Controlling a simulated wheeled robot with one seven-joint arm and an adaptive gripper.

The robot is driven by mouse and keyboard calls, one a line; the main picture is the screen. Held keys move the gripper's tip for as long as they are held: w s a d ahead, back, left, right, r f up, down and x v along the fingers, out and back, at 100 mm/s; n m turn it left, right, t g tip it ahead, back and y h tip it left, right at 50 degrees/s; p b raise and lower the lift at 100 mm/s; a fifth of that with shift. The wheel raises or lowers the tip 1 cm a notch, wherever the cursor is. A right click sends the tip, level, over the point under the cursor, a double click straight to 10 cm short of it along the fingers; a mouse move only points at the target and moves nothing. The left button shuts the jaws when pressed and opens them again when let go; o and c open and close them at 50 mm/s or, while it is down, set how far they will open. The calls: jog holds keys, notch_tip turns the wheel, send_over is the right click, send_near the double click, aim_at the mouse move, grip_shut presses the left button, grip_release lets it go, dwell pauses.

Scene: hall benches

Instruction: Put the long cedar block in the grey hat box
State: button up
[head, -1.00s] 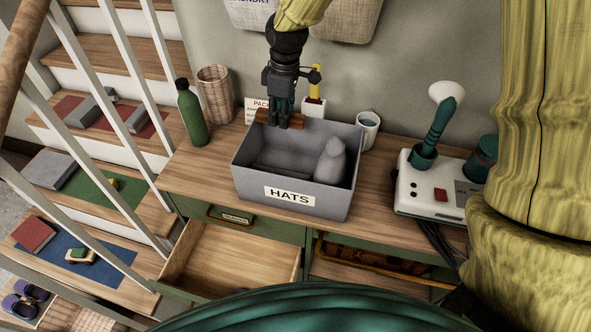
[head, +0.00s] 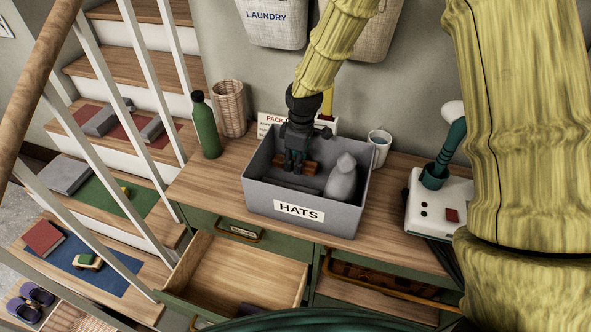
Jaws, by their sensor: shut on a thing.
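The grey hat box (head: 262,196), labelled HATS, stands open on the wooden bench top. My gripper (head: 298,168) reaches down inside the box, near its back wall. It is shut on the long cedar block (head: 312,167), a reddish-brown piece held crosswise. The fingers cover part of the block. I cannot tell whether the block touches the box floor or the back wall.
A grey rounded object (head: 341,178) stands in the right of the box. A green bottle (head: 206,126) and wicker bin (head: 230,108) are to the left, a white mug (head: 379,148) to the right. An open drawer (head: 240,268) juts out in front.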

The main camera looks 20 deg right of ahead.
aim_at(295, 178)
jog(key=shift+s+f, duration=0.15)
jog(key=shift+f, duration=0.1)
jog(key=shift+f+p, duration=0.6)
jog(key=shift+f, duration=1.2)
jog(key=shift+f, duration=0.15)
jog(key=o, duration=0.7)
jog(key=shift+o, duration=0.2)
jog(key=shift+r, duration=0.25)
jog(key=shift+s+d+r+b, duration=0.15)
jog(key=shift+r+b, duration=0.4)
jog(key=shift+r, duration=1.4)
jog(key=shift+s+d+r+b, duration=0.1)
jog(key=shift+r+b, duration=0.5)
jog(key=shift+r, duration=1.4)
jog(key=shift+s+d+r+b, duration=0.15)
jog(key=shift+r+b, duration=0.4)
jog(key=shift+r, duration=1.4)
jog(key=shift+w, duration=0.15)
